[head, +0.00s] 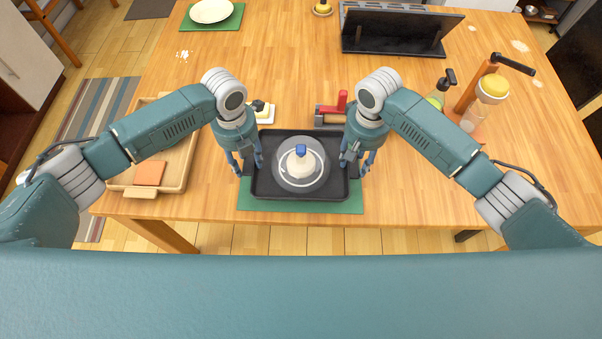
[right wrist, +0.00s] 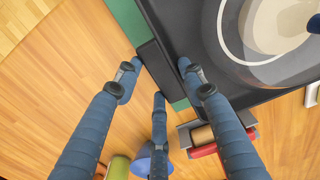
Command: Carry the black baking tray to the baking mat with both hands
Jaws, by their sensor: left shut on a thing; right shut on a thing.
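The black baking tray (head: 264,189) is at the front middle of the table, level, over a green mat (head: 300,207) whose front strip shows. I cannot tell whether the tray touches the mat. On the tray is a clear round dish or dome (head: 321,183) with a cream, blue-topped thing (head: 301,166). My left gripper (head: 248,168) is shut on the tray's left end. My right gripper (head: 356,165) is shut on its right end; in the right wrist view its fingers (right wrist: 160,82) are around the tray's handle (right wrist: 155,68). The tray (right wrist: 190,30) also shows there.
A wooden tray (head: 180,172) with an orange block stands at left. A butter-like block (head: 265,115) and a red-handled thing (head: 333,112) lie just behind the tray. Bottles (head: 484,105) stand at right, a black rack (head: 400,32) at the back. A plate (head: 212,11) lies back left.

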